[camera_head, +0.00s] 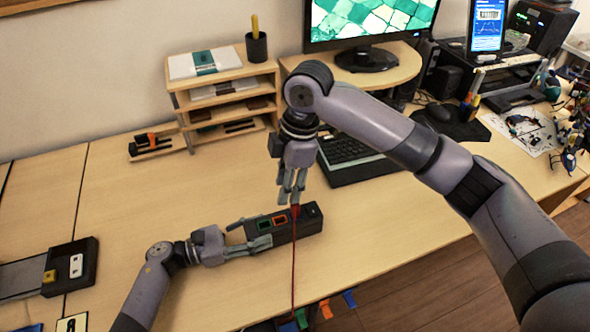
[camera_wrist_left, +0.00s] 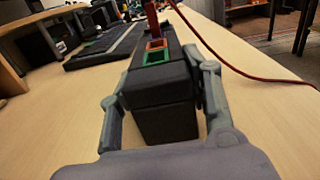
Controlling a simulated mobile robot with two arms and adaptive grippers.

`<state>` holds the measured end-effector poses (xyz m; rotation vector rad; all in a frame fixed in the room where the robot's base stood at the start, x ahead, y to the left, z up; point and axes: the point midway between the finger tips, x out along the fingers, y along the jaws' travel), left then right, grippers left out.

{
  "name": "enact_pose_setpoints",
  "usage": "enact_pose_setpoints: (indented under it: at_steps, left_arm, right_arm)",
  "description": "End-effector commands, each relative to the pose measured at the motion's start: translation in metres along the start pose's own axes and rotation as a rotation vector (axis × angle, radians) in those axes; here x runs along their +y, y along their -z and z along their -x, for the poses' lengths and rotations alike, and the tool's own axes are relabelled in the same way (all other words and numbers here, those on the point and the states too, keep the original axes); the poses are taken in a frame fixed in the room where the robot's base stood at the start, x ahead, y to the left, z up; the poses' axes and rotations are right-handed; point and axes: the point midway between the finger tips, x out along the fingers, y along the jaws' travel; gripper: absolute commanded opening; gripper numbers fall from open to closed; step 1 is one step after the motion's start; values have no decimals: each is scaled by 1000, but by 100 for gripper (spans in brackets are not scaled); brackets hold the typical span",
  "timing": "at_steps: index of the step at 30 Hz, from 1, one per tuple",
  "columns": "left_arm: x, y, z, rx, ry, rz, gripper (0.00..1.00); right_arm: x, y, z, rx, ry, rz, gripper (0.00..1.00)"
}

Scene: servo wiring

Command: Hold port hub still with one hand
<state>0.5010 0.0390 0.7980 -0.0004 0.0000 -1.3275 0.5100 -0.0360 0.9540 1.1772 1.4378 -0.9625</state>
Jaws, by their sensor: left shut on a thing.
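The port hub (camera_head: 285,236) is a long dark block lying on the desk, with a green-rimmed port (camera_head: 265,226) and an orange-rimmed port (camera_head: 280,220) on top. In the left wrist view the hub (camera_wrist_left: 164,122) sits between my fingers, its near end facing me. My left gripper (camera_head: 254,233) is shut on the hub, one finger along each long side. A red plug (camera_head: 295,211) stands upright at the hub beyond the orange port, with a red cable (camera_head: 293,270) running from it. My right gripper (camera_head: 292,200) points down right above the plug; its hold is unclear.
A keyboard (camera_head: 352,160) lies behind the hub to the right. A wooden shelf unit (camera_head: 225,105) and a monitor (camera_head: 370,20) stand at the back. A black device (camera_head: 85,262) is at the far left. Coloured tabs hang at the front edge.

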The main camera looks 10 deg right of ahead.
Motion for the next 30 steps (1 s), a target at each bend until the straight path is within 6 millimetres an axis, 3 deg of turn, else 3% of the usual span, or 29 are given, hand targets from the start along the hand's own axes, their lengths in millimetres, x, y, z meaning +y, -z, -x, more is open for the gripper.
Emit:
enact_pose_setpoints:
  at_steps: [6, 11, 24, 30]
  left_arm:
    - [0, 1, 0, 1, -1, 0, 12]
    - [0, 1, 0, 1, -1, 0, 12]
    - [0, 0, 0, 1, -1, 0, 12]
    - [0, 0, 0, 1, -1, 0, 12]
  right_arm:
    - [10, -17, 19, -158, 14, 26, 34]
    - [11, -21, 16, -186, 20, 28, 34]
    - [9, -35, -60, -184, 21, 27, 34]
    - [9, -40, -86, -183, 19, 28, 34]
